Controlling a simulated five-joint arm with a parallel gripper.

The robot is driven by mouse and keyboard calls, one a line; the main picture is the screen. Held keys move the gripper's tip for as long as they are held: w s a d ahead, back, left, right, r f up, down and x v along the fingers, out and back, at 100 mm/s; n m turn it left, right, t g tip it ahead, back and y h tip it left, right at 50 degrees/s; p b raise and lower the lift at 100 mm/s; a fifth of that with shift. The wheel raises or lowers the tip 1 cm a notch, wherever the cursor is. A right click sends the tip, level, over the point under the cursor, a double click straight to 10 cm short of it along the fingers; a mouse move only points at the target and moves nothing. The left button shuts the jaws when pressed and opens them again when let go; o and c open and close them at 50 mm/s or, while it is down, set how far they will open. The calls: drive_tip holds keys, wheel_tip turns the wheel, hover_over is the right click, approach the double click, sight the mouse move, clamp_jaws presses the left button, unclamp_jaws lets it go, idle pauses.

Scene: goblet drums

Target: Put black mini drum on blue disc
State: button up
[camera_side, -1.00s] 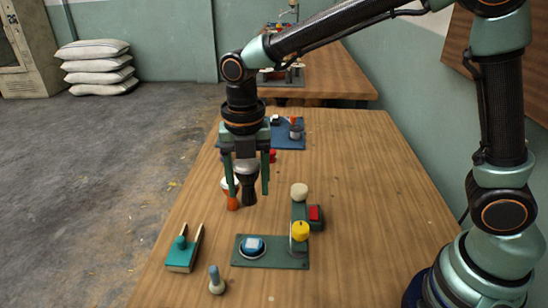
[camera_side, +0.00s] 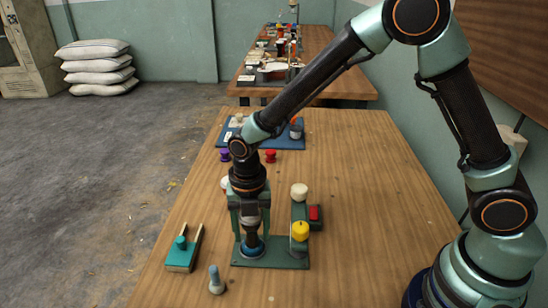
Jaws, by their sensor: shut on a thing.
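The black mini drum (camera_side: 252,235) is upright between the fingers of my gripper (camera_side: 252,230), which is shut on it. The drum's lower end is right over the blue disc (camera_side: 251,251), in line with it. I cannot tell whether the drum touches the disc. The disc sits on a green base plate (camera_side: 285,261), and its middle is hidden by the drum. My fingers reach down on both sides of the drum, close above the plate.
A post with a yellow knob (camera_side: 300,231) stands close right of my gripper, with a red-topped block (camera_side: 315,214) beside it. A teal block (camera_side: 183,250) is at left and a grey peg (camera_side: 215,279) in front. The table's right side is clear.

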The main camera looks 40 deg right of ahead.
drive_tip(key=shift+f, duration=0.15)
drive_tip(key=o, duration=1.3)
drive_tip(key=shift+o, duration=0.2)
wheel_tip(320, 180, up, 12)
drive_tip(key=shift+f, duration=0.15)
drive_tip(key=shift+r, duration=0.4)
